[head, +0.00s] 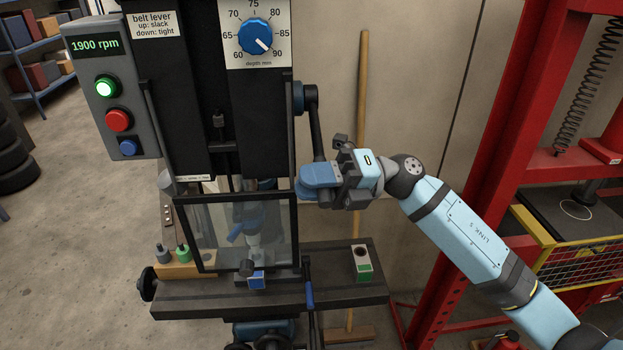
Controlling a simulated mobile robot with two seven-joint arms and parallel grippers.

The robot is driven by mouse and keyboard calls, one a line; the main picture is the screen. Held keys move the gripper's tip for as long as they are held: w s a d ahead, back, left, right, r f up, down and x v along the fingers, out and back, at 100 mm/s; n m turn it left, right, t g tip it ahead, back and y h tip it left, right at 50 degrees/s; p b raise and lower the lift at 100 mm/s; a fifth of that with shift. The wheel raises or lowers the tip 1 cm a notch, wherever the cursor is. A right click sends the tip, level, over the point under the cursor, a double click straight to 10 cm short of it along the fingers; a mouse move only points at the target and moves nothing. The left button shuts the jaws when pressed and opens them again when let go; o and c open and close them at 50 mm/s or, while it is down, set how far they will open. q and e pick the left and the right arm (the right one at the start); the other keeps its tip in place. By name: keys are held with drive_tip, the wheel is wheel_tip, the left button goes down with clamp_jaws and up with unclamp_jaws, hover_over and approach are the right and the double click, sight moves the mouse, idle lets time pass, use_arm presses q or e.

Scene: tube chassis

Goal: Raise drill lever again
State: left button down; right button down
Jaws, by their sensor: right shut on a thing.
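The drill lever (315,125) is a dark arm that comes off a hub on the right side of the black drill head (265,115). It hangs down, nearly upright, and its lower end is hidden at my right gripper. My right gripper (316,180) reaches in from the right and is shut on the lever's lower end. Behind a clear guard (215,250) a tube-like part and a blue piece show dimly. The display (95,45) reads 1900 rpm and the green button is lit. My left gripper is not in view.
The drill table (340,290) carries a small green and white box (361,262) at right. A broom (361,100) leans on the wall behind my right gripper. A red press frame (510,110) stands at right. Open floor lies at left.

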drive_tip(key=c, duration=1)
unclamp_jaws()
drive_tip(key=shift+o, duration=0.2)
drive_tip(key=shift+d, duration=0.15)
drive_tip(key=b+v, duration=0.3)
drive_tip(key=v, duration=1)
drive_tip(key=shift+d, duration=0.3)
drive_tip(key=shift+w, duration=0.15)
